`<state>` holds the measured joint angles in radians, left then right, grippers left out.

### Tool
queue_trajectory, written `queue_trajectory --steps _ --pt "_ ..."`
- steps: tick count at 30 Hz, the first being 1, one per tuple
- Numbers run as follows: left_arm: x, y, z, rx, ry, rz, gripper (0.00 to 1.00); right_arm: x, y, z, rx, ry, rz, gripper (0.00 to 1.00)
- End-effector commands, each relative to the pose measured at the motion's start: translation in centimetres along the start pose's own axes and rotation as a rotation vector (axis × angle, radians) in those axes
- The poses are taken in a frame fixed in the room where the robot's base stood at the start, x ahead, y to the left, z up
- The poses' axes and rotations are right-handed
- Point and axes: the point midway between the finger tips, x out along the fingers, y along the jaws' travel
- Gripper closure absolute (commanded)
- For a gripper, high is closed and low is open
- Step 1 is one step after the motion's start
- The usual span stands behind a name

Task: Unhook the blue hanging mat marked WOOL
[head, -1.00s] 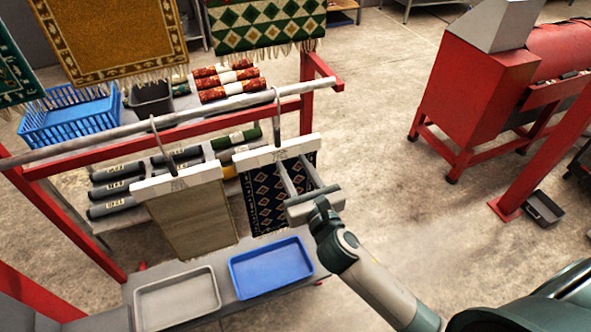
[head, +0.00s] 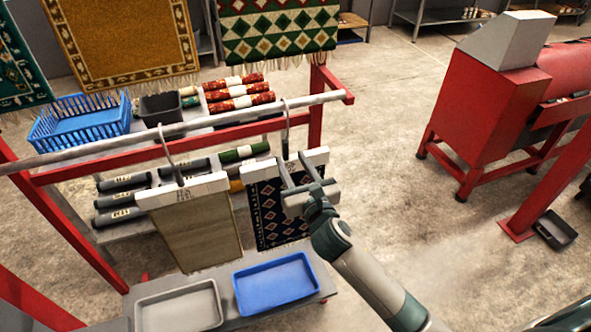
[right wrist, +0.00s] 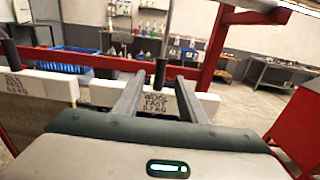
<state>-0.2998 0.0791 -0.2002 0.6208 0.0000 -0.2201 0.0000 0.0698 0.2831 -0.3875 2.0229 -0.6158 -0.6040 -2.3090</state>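The dark blue mat (head: 268,218) with a diamond pattern hangs from a white header bar (head: 257,172). A metal hook (head: 286,122) holds it on the grey rail. In the right wrist view its white bar (right wrist: 110,95) carries a label that reads WOOL, partly between the fingers. My right gripper (head: 296,166) is open at the right part of this bar, its fingers pointing at it. In the right wrist view the dark hook stem (right wrist: 160,73) shows between the fingertips (right wrist: 160,80). I cannot tell whether they touch the bar. My left gripper is not in view.
A tan mat (head: 190,232) hangs to the left on the same grey rail (head: 225,113). Below are a grey tray (head: 180,308) and a blue tray (head: 275,283). Rolled rugs and a blue basket (head: 80,125) lie behind. A red machine (head: 490,110) stands right; floor between is clear.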

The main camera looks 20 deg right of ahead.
Motion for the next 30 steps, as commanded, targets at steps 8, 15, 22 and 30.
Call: queue_trajectory --steps 8,15,22,30 --pt "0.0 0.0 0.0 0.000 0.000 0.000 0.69 1.9 0.0 0.0 -0.001 0.000 0.000 0.62" --pt "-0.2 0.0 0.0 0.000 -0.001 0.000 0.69 3.5 0.0 0.1 -0.001 -0.001 0.000 0.62" --pt "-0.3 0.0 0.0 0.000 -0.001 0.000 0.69 4.8 0.0 0.0 0.000 0.000 0.000 0.62" --pt "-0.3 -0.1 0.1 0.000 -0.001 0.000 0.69 5.5 0.0 0.1 0.000 -0.001 0.000 0.62"
